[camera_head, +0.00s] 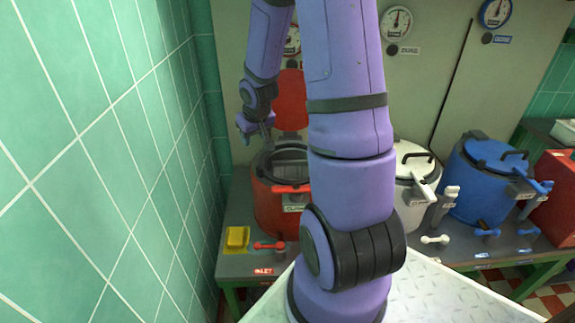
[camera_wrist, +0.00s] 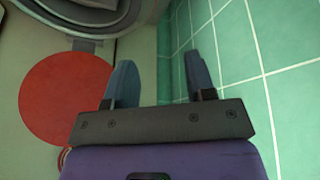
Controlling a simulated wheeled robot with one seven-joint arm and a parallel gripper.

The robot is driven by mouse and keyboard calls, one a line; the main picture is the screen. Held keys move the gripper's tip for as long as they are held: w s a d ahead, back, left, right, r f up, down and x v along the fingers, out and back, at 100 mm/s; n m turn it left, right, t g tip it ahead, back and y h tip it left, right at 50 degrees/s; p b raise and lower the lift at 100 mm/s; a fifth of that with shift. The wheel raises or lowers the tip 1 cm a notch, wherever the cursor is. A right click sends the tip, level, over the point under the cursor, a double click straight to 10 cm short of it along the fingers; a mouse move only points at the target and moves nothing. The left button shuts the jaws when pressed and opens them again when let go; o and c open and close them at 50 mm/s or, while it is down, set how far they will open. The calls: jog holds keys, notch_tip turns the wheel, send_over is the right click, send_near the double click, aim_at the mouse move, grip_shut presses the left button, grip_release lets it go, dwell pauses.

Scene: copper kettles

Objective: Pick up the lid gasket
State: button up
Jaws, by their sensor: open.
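I cannot clearly make out a separate lid gasket. The open red kettle (camera_head: 268,208) stands at the left of the bench, with a dark grey rim and inside. A red disc (camera_head: 291,100), perhaps its raised lid, stands behind it and also shows in the wrist view (camera_wrist: 65,98). A grey, curved rim (camera_wrist: 85,18) shows at the top left of the wrist view. My gripper (camera_wrist: 158,65) is open and empty, with its fingers apart. In the head view it hangs above the red kettle's back left. My arm hides part of the kettle.
A green tiled wall (camera_head: 100,150) is close on the left. A white kettle (camera_head: 415,180) and a blue kettle (camera_head: 478,190) stand to the right, with closed lids. A yellow block (camera_head: 237,238) and a red valve handle (camera_head: 269,246) are at the bench front. Gauges (camera_head: 398,22) hang behind.

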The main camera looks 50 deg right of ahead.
send_near(259, 168)
jog(key=shift+y, duration=0.3)
jog(key=shift+d+x, duration=0.2)
jog(key=shift+x, duration=2.35)
jog(key=shift+d+x, duration=0.2)
jog(key=shift+x, duration=2.35)
jog(key=shift+r, duration=0.1)
grip_shut()
